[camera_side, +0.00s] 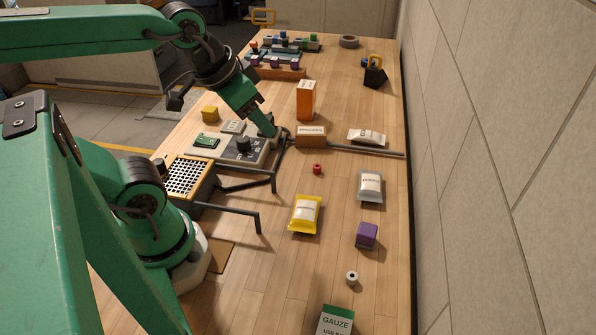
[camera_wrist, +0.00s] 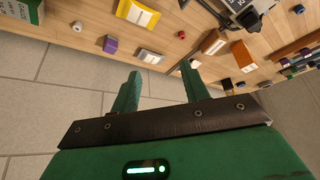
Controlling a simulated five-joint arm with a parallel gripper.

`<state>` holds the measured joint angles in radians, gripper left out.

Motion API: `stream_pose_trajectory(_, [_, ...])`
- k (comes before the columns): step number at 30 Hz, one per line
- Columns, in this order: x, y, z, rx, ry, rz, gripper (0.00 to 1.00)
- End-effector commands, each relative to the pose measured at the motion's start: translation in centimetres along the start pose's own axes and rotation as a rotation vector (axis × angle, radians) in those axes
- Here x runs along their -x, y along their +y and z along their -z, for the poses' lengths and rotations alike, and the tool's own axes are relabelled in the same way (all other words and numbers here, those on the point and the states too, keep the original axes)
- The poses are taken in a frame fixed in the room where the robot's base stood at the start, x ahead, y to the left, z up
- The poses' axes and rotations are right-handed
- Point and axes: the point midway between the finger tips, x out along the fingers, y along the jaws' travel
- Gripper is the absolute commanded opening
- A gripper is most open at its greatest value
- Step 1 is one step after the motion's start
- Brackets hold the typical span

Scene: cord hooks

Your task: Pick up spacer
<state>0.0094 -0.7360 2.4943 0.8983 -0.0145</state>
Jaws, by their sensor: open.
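No part is marked as the spacer itself. A small white ring with a dark hole (camera_side: 351,278) lies on the near table, between the gauze box and the purple cube. A small red cylinder (camera_side: 317,169) stands mid-table; it also shows in the wrist view (camera_wrist: 181,34). A cardboard box labelled SPACERS (camera_side: 311,136) sits by the dark rod, and it shows in the wrist view (camera_wrist: 213,42). My gripper (camera_side: 270,129) is over the grey device, left of that box. In the wrist view my gripper (camera_wrist: 158,78) has its fingers apart with nothing between them.
An orange box (camera_side: 306,100) stands behind the SPACERS box. Dark cord hooks (camera_side: 258,222) and a long rod (camera_side: 365,151) cross the table. A yellow packet (camera_side: 305,214), grey packet (camera_side: 370,186), purple cube (camera_side: 367,235) and gauze box (camera_side: 335,321) stand apart. A wall borders the right.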

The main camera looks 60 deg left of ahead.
Motion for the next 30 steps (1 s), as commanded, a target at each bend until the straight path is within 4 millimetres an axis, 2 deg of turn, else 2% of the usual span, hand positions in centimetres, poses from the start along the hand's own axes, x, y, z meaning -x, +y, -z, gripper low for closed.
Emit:
stream_pose_trajectory(5, [-0.9,1.1,0.7,0.017,-0.036,-0.018,0.45])
stream_pose_trajectory(11, [-2.8,3.5,2.0,0.059,-0.104,-0.045,0.45])
stream_pose_trajectory(21, [-7.1,9.1,3.2,0.141,-0.242,-0.057,0.45])
stream_pose_trajectory(30, [-11.5,14.9,2.4,0.203,-0.357,-0.025,0.45])
